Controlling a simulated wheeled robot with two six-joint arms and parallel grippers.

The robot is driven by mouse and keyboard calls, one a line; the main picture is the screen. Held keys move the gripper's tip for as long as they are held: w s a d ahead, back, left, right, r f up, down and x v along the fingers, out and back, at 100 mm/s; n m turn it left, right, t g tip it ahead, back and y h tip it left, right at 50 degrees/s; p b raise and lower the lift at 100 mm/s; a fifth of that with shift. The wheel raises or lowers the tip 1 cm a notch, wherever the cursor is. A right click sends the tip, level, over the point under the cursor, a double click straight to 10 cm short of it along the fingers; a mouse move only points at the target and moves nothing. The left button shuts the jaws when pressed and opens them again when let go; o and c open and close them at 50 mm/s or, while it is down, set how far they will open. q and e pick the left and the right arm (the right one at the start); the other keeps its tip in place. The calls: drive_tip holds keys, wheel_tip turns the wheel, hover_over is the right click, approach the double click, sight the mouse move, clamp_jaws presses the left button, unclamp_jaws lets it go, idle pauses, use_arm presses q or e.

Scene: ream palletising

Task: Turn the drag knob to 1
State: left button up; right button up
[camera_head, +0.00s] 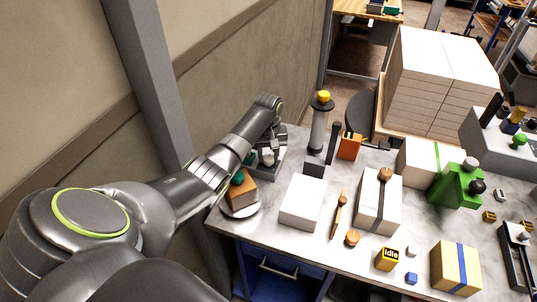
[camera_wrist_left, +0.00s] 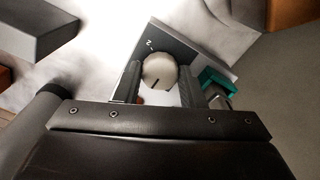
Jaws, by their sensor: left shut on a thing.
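The drag knob (camera_wrist_left: 158,72) is a round pale metal knob with a short dark mark on its lower part. It sits on a grey plate (camera_wrist_left: 178,36) on which a figure that looks like a 2 shows at the knob's upper left. My left gripper (camera_wrist_left: 160,85) has one finger on each side of the knob and is shut on it. In the head view my left gripper (camera_head: 267,156) is at the back left of the table by the wall. The knob cannot be made out there. My right gripper is in neither view.
White packs (camera_head: 302,203) lie on the pale table. The wall is close on the left.

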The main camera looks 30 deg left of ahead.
use_arm(q)
drive_tip(key=shift+r+m+p, duration=0.2)
drive_tip(key=shift+m+p, duration=0.75)
drive_tip(key=shift+m, duration=0.25)
drive_tip(key=m+p, duration=0.1)
drive_tip(key=m, duration=0.1)
drive_tip(key=shift+m, duration=0.3)
drive_tip(key=m+p, duration=0.1)
drive_tip(key=m, duration=0.2)
drive_tip(key=shift+f, duration=0.1)
drive_tip(key=shift+m+p, duration=0.6)
drive_tip(key=shift+m, duration=1.1)
drive_tip(key=o, duration=1)
drive_tip(key=shift+f, duration=0.1)
